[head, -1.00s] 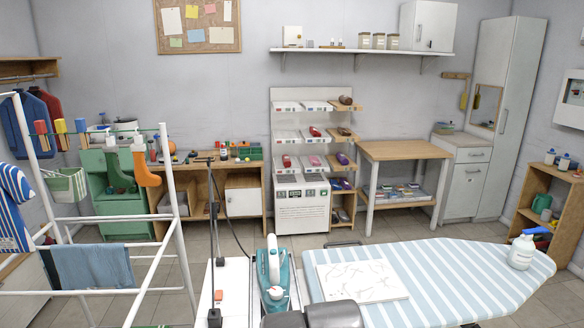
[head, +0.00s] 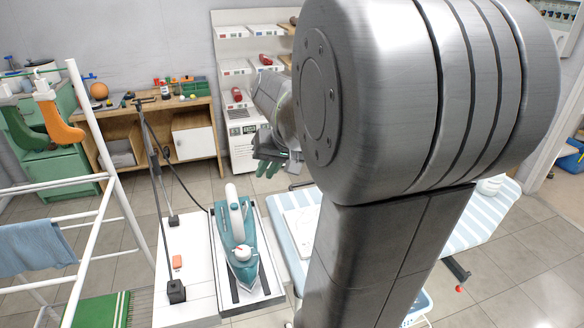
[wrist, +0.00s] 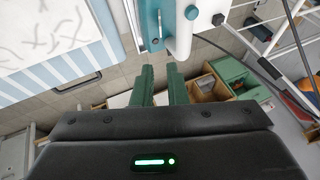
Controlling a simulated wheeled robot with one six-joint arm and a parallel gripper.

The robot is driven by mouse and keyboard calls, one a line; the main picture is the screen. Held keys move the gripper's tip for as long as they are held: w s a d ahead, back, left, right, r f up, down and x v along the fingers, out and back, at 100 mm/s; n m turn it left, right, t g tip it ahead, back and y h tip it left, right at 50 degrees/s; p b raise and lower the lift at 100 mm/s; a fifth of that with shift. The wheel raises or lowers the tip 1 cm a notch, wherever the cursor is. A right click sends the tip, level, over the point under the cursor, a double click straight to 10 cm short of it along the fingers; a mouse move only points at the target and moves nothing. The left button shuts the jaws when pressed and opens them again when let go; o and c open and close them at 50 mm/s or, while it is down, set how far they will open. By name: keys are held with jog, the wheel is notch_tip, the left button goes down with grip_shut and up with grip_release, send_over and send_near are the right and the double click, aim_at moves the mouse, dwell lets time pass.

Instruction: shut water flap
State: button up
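A teal and white steam iron (head: 238,258) rests on a white stand with dark rails (head: 275,296). A small white part with a reddish mark (head: 243,252) shows on its upper front; I cannot tell whether this is the water flap or whether it is open. My gripper (head: 270,169) hangs beyond the iron and a little to its right, apart from it. In the wrist view, its two green fingers (wrist: 162,88) are parted with nothing between them. Part of the teal iron (wrist: 150,22) shows at the top there.
A striped ironing board (head: 487,215) stands right of the iron, partly hidden by my arm. A white drying rack (head: 105,130) stands at the left. A black cord and post (head: 155,180) rise left of the iron. Open floor lies toward the wooden bench (head: 150,120).

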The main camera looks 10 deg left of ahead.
aim_at(245, 211)
jog(key=x, duration=1.3)
jog(key=shift+s+a+f+p, duration=0.1)
jog(key=shift+a+f+p, duration=0.15)
jog(key=shift+f+p, duration=0.05)
jog(key=shift+c, duration=0.2)
grip_shut()
